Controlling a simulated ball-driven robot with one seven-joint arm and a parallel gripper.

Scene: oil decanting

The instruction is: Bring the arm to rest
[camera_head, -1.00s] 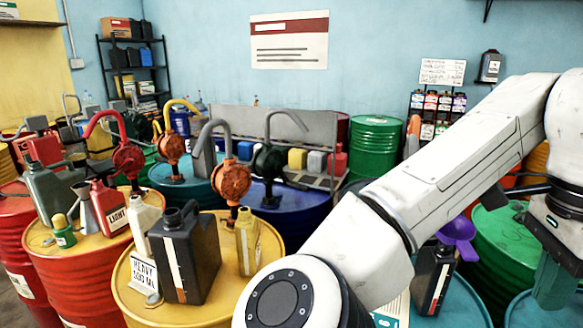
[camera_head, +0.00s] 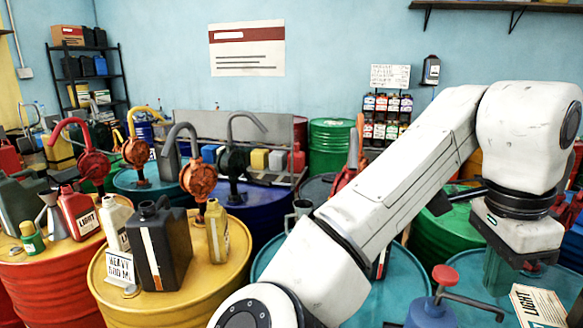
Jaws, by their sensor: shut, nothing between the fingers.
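My white arm reaches from the bottom centre up to the right, where its wrist bends downward. My gripper (camera_head: 499,272) hangs below the wrist at the right, with its fingers pointing down above a teal drum (camera_head: 470,268). It looks closed and holds nothing that I can see. The arm crosses in front of another teal drum (camera_head: 385,305) and hides part of a dark container (camera_head: 381,262) there.
A blue item with a red knob and lever (camera_head: 432,305) and a LIGHT sign (camera_head: 540,305) stand near the gripper. A yellow drum (camera_head: 120,300) bears a black jerrycan (camera_head: 161,250). Several pumps with curved spouts stand behind. A green drum (camera_head: 331,146) is farther back.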

